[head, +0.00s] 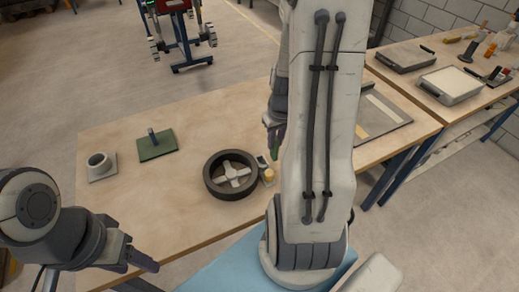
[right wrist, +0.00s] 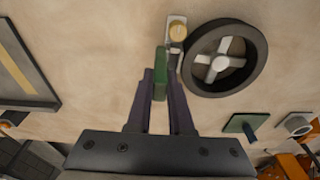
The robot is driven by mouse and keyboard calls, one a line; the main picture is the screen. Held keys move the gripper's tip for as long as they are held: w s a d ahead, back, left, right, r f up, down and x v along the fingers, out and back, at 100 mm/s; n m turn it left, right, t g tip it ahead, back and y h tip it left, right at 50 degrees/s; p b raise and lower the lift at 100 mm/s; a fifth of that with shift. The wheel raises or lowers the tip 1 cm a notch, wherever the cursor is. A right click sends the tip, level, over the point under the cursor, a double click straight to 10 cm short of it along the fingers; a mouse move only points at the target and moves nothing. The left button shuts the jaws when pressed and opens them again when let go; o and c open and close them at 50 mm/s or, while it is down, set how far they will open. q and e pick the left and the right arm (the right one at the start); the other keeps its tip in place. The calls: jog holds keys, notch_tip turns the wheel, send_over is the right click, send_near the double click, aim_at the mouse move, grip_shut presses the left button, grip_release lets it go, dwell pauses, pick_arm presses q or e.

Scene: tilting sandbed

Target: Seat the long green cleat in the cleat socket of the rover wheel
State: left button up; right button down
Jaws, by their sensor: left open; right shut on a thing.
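The rover wheel (head: 232,193) is a dark ring with a pale cross-shaped hub, lying flat on the wooden table; it also shows in the right wrist view (right wrist: 258,70). The long green cleat (right wrist: 161,77) is between the fingers of my right gripper (right wrist: 160,88), which is shut on it. In the head view the cleat (head: 273,152) shows just right of the wheel, partly hidden by my right arm. It appears apart from the wheel. The cleat socket cannot be made out. My left gripper (head: 136,258) is open and empty at the table's front left.
A small fixture with a yellow knob (right wrist: 177,31) stands close beside the wheel, just beyond the cleat. A green plate with a blue handle (head: 157,150) and a grey ring on a base (head: 99,166) lie left. A grey tray (head: 382,115) lies at right.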

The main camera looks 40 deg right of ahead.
jog(key=w+f, duration=0.1)
jog(key=f, duration=0.1)
jog(key=w+a+f, duration=0.1)
jog(key=f, duration=0.1)
jog(key=w+f, duration=0.2)
jog(key=f, duration=0.1)
jog(key=shift+a, duration=0.4)
jog(key=c, duration=0.8)
grip_release()
jog(key=shift+r, duration=0.1)
